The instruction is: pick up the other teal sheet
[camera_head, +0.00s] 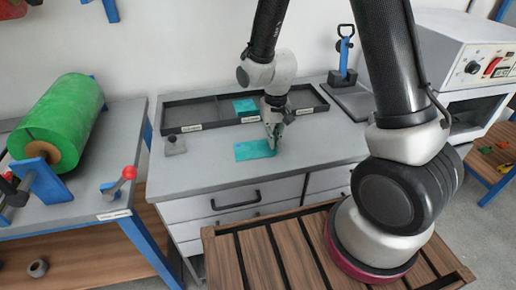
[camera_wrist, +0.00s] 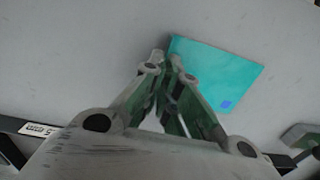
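One teal sheet (camera_head: 253,151) shows on the grey bench top, in front of the tray, and fills the upper right of the wrist view (camera_wrist: 222,72), where a small blue square marks one corner. My gripper (camera_head: 273,146) points down at its right end in the head view. In the wrist view my fingertips (camera_wrist: 164,62) are almost together at the sheet's edge and look shut on it. The fingers partly hide the contact, and I cannot tell if the sheet is clear of the bench. A second teal sheet (camera_head: 245,105) lies in the dark tray.
The dark divided tray (camera_head: 196,124) runs along the back of the bench (camera_head: 205,178). A small grey block (camera_head: 175,145) stands at the left. A blue-handled tool (camera_head: 345,58) stands at the back right. A green roll (camera_head: 60,118) is on the left table. The bench front is clear.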

